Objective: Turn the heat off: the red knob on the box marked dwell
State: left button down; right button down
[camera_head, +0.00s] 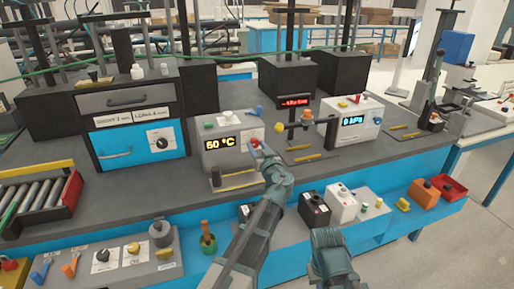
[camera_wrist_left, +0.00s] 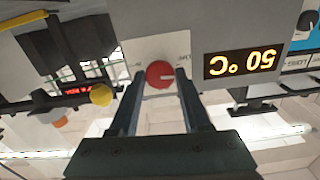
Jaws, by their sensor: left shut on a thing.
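The red knob (camera_head: 255,142) is on the front of a grey box (camera_head: 212,155) whose orange display reads 50 °C. In the left wrist view, which is upside down, the red knob (camera_wrist_left: 160,74) sits on a white plate, with a pale pointer line on its face. My left gripper (camera_head: 263,149) is at the knob; its two fingers (camera_wrist_left: 158,85) stand on either side of it, shut on it. The lettering by the knob is too small to read for sure. Part of my right arm shows at the bottom of the head view, with no fingers visible.
A blue-fronted drawer unit (camera_head: 138,125) stands left of the box. A white box reading 0 kPa (camera_head: 352,122) stands to the right, with a small post stand (camera_head: 305,125) between. A lower shelf holds a knob panel (camera_head: 125,260) and several small boxes.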

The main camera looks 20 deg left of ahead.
pick_arm(q)
jog(key=shift+s+f+n, duration=0.1)
jog(key=shift+n, duration=0.4)
jog(key=shift+c, duration=1.9)
grip_release()
jog(key=shift+d, duration=0.1)
jog(key=v, duration=1.3)
jog(key=shift+s+d, duration=0.2)
jog(key=shift+s, duration=0.05)
